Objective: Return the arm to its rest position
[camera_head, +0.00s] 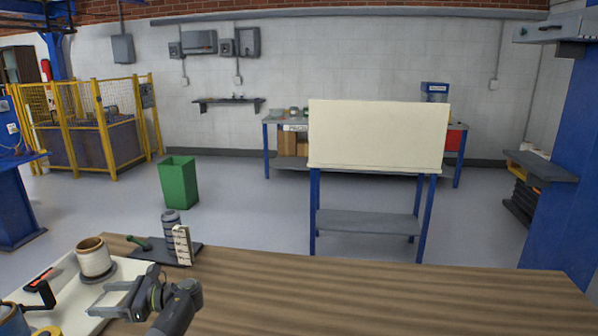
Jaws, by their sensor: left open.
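My left gripper (103,300) is over the white board (130,268) at the lower left of the table. Its two fingers point left and stand apart, with nothing between them. A cream roll with a brown rim (95,262) stands upright on a dark round base on the board, just beyond the fingers and apart from them. Behind it, a dark plate (187,256) carries a grey ribbed cylinder (171,223), a cream upright block (182,245) and a green-handled piece (141,243). My right gripper is not in view.
A black and red tool (42,288) and a blue item (12,318) lie at the left edge. The wooden table (400,300) is bare to the right. Beyond it stand a blue-legged stand with a cream panel (378,135) and a green bin (179,184).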

